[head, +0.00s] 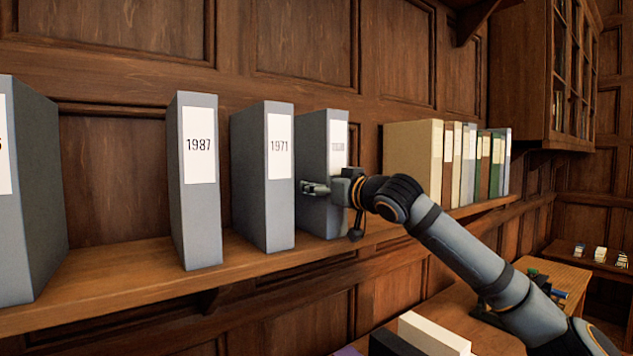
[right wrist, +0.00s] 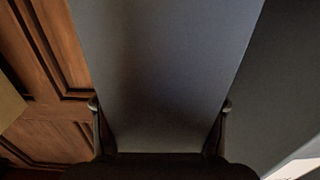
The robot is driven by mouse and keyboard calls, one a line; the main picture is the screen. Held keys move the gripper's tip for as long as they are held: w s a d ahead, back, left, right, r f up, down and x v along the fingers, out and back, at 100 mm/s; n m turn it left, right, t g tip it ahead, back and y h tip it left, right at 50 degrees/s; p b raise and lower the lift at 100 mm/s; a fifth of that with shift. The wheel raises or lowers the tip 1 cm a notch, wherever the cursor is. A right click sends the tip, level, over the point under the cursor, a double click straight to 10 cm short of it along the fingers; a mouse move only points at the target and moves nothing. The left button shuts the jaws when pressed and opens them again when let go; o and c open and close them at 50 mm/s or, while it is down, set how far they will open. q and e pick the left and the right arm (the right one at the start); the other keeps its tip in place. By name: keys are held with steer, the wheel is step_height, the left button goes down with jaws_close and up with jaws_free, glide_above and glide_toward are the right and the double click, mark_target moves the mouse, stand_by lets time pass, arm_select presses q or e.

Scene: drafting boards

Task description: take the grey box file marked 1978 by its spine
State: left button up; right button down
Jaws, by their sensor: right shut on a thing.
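A grey box file (head: 312,150) stands upright on the shelf, to the right of the file marked 1971. The number on its white label (head: 340,138) is too faint to read, and I can read 1978 on no file. My right gripper (head: 325,188) is shut on this file at its spine, below the label. In the right wrist view, its fingers (right wrist: 160,104) lie on either side of the file's grey face (right wrist: 165,60). The label does not show there. My left gripper is in neither view.
Grey files marked 1987 (head: 198,220) and 1971 (head: 278,215) stand to the left, with another (head: 40,180) at the left edge. A beige box (head: 412,150) and several coloured files stand to the right on the shelf (head: 120,275). A desk (head: 550,280) is below right.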

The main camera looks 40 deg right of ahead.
step_height(320, 180, up, 19)
steer(key=p, duration=1.6)
steer(key=shift+f, duration=0.1)
step_height(320, 180, up, 3)
steer(key=shift+f+p, duration=0.2)
steer(key=shift+p, duration=0.55)
steer(key=shift+r+b, duration=0.25)
steer(key=shift+b, duration=0.35)
step_height(320, 180, up, 6)
